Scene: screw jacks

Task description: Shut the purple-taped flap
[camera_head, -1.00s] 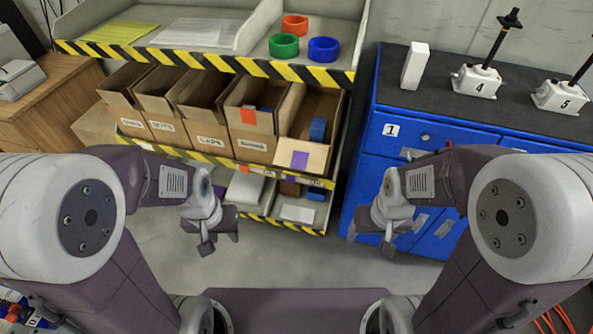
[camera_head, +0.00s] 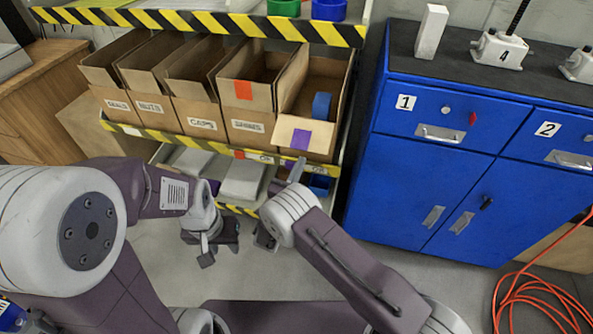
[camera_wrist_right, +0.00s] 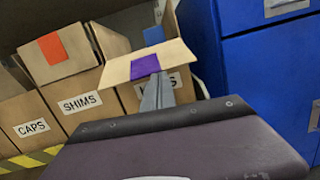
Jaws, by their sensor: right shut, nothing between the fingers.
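The purple-taped flap (camera_head: 283,132) is a tan cardboard flap with a purple tape patch (camera_head: 301,139). It hangs open outward at the front of the rightmost box (camera_head: 327,76); it also shows in the right wrist view (camera_wrist_right: 116,72). My right gripper (camera_head: 297,168) is shut and empty, its fingers pointing up just below the flap's front edge. In the right wrist view the fingertips (camera_wrist_right: 157,84) sit by the tape's lower edge, over part of the box's label; I cannot tell whether they touch. My left gripper (camera_head: 219,248) appears open and empty, low in front of the rack.
Boxes for shims (camera_head: 247,124), caps (camera_head: 200,122) and nuts stand left of the flap's box; a blue roll (camera_head: 321,105) is inside that box. A striped shelf edge (camera_head: 200,23) runs above. A blue cabinet (camera_head: 420,180) stands right, with an orange cable (camera_head: 545,290) on the floor.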

